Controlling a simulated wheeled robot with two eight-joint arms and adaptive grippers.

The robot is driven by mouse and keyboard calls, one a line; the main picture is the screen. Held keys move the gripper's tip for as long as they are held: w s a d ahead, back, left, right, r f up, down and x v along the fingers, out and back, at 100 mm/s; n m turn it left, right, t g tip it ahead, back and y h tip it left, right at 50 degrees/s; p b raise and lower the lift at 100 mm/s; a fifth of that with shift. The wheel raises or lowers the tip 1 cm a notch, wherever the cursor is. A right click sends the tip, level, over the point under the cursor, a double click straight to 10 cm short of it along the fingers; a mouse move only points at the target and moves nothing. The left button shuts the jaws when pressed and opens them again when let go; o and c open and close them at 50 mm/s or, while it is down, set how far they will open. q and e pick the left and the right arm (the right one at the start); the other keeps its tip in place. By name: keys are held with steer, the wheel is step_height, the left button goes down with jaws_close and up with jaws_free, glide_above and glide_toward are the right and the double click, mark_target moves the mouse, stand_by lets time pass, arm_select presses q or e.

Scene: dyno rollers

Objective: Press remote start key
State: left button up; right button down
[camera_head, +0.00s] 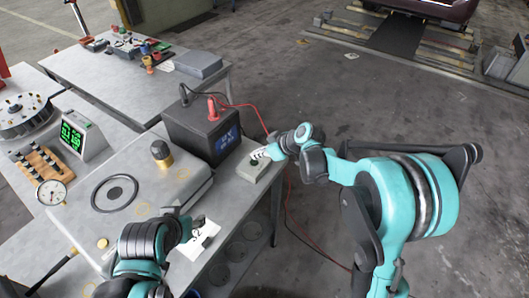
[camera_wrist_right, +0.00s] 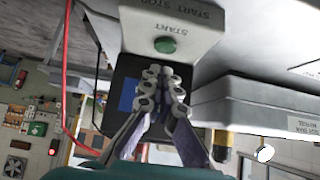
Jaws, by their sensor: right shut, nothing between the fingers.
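The remote start box is a small pale grey box (camera_head: 252,173) at the right edge of the near bench; it also shows at the top of the right wrist view (camera_wrist_right: 205,50). Its round green key (camera_wrist_right: 165,45) sits under the word START. My right gripper (camera_head: 262,153) is shut and empty, over the box in the head view. In the right wrist view its closed fingertips (camera_wrist_right: 164,72) are just below the green key; I cannot tell whether they touch it. My left gripper (camera_head: 207,232) is low over the bench front beside a white printed sheet (camera_head: 194,243); its finger opening is unclear.
A black battery-like box (camera_head: 202,130) with red and black clamps stands left of the start box. A red cable (camera_head: 243,106) runs off the bench. A grey case (camera_head: 130,190) and green-digit display (camera_head: 81,137) are farther left. Open floor lies right.

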mark_target(254, 162)
steer(key=shift+f+b, duration=0.3)
steer(key=shift+f, duration=0.9)
